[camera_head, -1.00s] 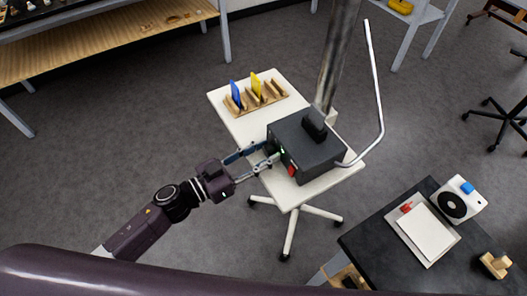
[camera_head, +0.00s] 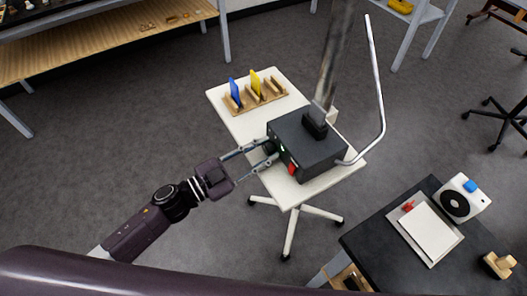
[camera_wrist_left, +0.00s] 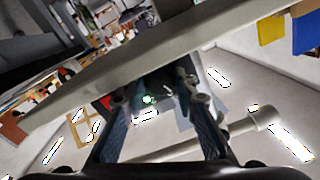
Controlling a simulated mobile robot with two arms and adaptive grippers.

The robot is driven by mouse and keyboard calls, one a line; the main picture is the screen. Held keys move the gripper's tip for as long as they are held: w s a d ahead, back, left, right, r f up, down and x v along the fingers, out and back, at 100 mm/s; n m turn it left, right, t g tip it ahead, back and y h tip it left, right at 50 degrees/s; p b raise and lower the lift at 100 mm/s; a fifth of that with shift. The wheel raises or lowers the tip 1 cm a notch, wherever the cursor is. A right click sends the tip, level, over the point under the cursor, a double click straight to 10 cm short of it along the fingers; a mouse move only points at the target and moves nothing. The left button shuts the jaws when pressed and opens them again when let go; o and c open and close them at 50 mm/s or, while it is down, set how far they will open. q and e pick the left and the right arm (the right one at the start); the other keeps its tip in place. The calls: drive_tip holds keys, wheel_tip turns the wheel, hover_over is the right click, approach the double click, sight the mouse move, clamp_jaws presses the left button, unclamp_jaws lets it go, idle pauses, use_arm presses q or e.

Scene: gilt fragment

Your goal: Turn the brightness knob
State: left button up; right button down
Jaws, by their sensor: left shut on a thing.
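A dark grey box (camera_head: 310,153) sits on a small white wheeled table, with a red switch (camera_head: 292,169) and a small green light (camera_head: 283,149) on its front. A dark round knob (camera_head: 268,148) shows at that face. My left gripper (camera_head: 270,150) reaches in from the left, its two fingers on either side of the knob and shut on it. In the left wrist view the two dark fingers (camera_wrist_left: 152,92) point at the box and a green light (camera_wrist_left: 148,99) shows between them; the knob cannot be made out there. My right gripper is not in view.
The white table (camera_head: 233,118) also bears a wooden rack (camera_head: 262,100) with blue and yellow plates. A bent metal rod (camera_head: 379,90) and a thick post (camera_head: 338,55) rise by the box. A black table (camera_head: 375,237) stands at lower right. Floor at left is clear.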

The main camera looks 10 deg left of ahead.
use_arm(q)
drive_tip(key=o, duration=1.2)
drive_tip(key=shift+c, duration=0.2)
drive_tip(key=v, duration=1.2)
drive_tip(key=shift+a+f, duration=0.15)
